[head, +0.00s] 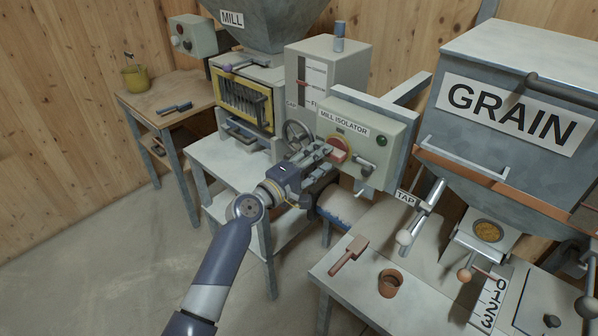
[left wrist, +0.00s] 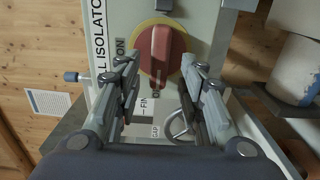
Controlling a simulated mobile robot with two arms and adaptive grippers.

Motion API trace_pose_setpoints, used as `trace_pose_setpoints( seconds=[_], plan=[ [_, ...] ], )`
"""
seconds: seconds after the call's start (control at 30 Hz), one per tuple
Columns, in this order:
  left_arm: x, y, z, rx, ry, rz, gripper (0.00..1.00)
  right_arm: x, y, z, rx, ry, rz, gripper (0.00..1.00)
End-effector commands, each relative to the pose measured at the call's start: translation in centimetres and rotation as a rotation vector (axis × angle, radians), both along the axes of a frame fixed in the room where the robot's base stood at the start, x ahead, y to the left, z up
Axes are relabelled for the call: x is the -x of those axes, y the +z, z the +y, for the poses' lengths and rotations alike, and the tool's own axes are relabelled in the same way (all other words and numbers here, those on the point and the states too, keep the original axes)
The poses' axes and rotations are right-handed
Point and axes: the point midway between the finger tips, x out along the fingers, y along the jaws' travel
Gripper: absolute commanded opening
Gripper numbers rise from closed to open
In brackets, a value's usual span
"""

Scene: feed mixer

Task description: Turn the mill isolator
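The mill isolator is a grey-green box (head: 378,142) labelled MILL ISOLATOR. On its face is a red rotary handle (head: 338,149) on a yellow disc; in the left wrist view the handle (left wrist: 161,52) stands lengthwise up the picture. ON is marked left of the disc, and lettering below the handle is partly hidden. My left gripper (head: 322,154) is right at the handle in the head view. In the left wrist view the gripper (left wrist: 157,66) is open, its fingertips on either side of the handle's lower end, apart from it. My right gripper is not in view.
A handwheel (head: 297,133) is just left of the box. The grain hopper (head: 513,110), tap handle (head: 404,237), scoop (head: 349,254) and brown cup (head: 391,282) are to the right. The floor at left is clear.

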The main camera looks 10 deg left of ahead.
Motion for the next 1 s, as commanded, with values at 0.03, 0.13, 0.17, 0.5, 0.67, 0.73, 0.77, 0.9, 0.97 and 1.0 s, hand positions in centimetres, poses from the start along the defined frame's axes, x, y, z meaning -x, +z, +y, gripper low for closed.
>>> trace_pose_setpoints(
  seconds=[0.03,0.13,0.17,0.5,0.67,0.73,0.77,0.9,0.97,1.0],
  plan=[
    [0.8,-0.1,0.5,-0.001,0.0,0.0,0.37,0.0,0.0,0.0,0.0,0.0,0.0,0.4],
    [2.3,-0.1,1.8,-0.003,0.002,0.0,0.37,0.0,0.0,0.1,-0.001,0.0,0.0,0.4],
    [2.8,-0.1,2.1,-0.002,0.001,0.001,0.37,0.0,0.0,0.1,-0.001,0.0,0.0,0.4],
    [7.1,-0.1,5.2,0.0,0.0,0.002,0.37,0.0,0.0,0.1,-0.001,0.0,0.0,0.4],
    [7.8,0.0,5.6,0.001,-0.001,0.002,0.37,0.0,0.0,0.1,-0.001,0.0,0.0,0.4],
    [7.8,0.0,5.7,0.001,-0.001,0.002,0.37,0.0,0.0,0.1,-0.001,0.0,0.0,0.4],
    [7.8,0.0,5.7,0.001,-0.001,0.002,0.37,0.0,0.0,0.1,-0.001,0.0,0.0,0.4],
    [7.8,0.0,5.7,0.001,-0.001,0.002,0.37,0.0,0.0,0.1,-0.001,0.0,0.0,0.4],
    [7.8,0.0,5.7,0.001,0.0,0.002,0.37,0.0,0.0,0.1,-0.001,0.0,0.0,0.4],
    [7.8,0.0,5.7,0.001,0.0,0.002,0.37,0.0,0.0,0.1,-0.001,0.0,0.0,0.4]
  ],
)
